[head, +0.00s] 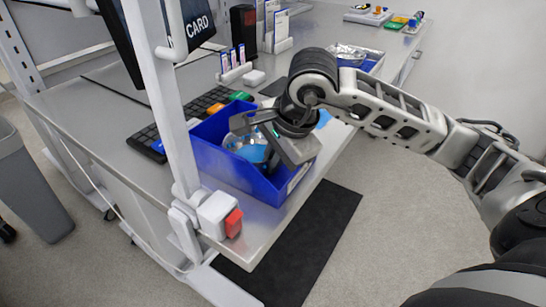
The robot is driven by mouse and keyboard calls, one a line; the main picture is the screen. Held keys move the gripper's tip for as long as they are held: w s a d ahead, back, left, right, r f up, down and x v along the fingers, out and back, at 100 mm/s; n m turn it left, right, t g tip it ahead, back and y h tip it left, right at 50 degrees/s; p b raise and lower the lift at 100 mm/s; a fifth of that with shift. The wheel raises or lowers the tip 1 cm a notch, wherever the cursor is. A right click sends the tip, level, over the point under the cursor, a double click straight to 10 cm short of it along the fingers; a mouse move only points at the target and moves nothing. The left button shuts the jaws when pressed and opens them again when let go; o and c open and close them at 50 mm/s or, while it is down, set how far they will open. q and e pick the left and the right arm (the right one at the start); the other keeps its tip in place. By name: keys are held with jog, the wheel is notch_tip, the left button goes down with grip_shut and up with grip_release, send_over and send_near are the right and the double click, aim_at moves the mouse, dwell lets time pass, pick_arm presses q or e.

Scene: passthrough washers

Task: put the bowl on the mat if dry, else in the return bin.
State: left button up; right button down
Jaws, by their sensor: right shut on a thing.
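My right gripper (266,146) reaches down into an open blue bin (218,158) near the front edge of the metal table. It is shut on a light blue and silvery bowl (240,141), which shows only in part between the bin's walls and the fingers. I cannot tell whether the bowl touches the bin's floor, nor whether it is wet or dry. A bit of light blue (324,118) shows on the table behind the gripper; I cannot tell whether it is the mat. My left gripper is out of view.
A white post (170,100) stands close left of the bin, with a red-buttoned box (222,216) at its foot. A keyboard (147,143) lies behind. A silvery tray (348,54) is farther back. A black floor mat (300,245) lies below the table.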

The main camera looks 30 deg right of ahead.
jog(key=shift+f+b, duration=0.2)
jog(key=shift+b, duration=0.1)
jog(key=c, duration=1.6)
grip_release()
jog(key=shift+r, duration=0.15)
jog(key=shift+r+p, duration=0.3)
jog(key=shift+p, duration=0.15)
jog(key=v, duration=1.1)
jog(key=shift+s+r, duration=0.2)
jog(key=shift+r, duration=0.1)
